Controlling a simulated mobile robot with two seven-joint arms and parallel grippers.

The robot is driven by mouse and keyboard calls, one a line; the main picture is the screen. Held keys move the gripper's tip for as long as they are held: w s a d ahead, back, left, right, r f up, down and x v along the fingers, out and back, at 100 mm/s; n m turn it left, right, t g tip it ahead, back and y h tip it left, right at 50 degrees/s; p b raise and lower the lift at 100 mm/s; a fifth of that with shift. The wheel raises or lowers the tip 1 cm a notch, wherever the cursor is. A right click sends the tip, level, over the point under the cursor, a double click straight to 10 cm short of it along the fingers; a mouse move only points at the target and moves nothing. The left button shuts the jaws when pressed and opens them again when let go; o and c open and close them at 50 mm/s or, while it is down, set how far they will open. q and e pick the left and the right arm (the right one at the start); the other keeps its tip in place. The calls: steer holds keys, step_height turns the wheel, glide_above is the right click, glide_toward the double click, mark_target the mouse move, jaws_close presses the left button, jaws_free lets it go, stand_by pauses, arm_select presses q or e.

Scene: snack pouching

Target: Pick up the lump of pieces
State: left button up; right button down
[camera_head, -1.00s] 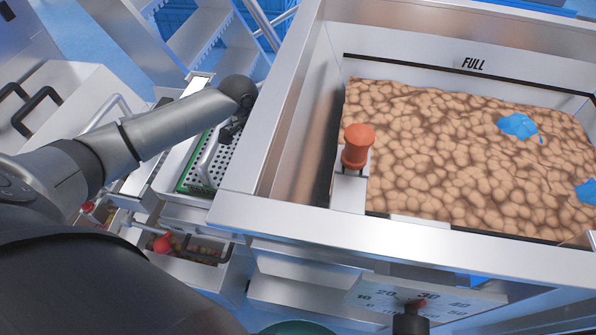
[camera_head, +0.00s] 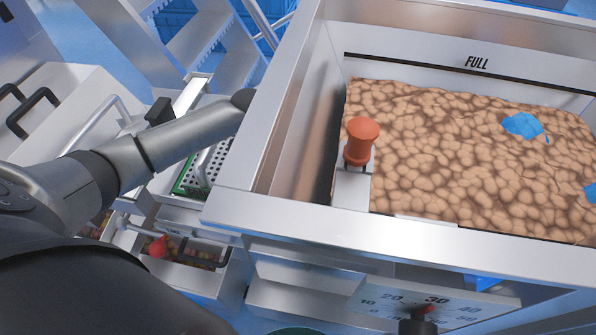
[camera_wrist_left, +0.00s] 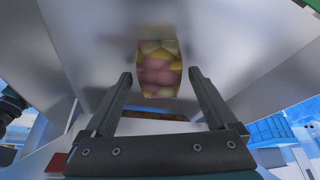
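The lump of pieces (camera_wrist_left: 158,72), yellowish and pink, shows in the left wrist view in an opening of a smooth metal surface. My left gripper (camera_wrist_left: 160,78) is open, with one finger on each side of the lump in the picture. I see no finger touching the lump, and I cannot tell how far it is from the fingertips. In the head view my left arm reaches right, and its gripper is hidden behind the wall of the big metal bin. My right gripper is not in view.
The big metal bin (camera_head: 330,233) holds brown pieces (camera_head: 450,150) and blue scraps (camera_head: 523,125). A red knob (camera_head: 361,140) stands inside its left part. A dial (camera_head: 430,302) is on its front. A perforated tray (camera_head: 206,166) and open drawers (camera_head: 125,243) lie below my arm.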

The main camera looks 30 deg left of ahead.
arm_select(q)
steer(key=c, duration=1.2)
steer(key=shift+r, duration=0.1)
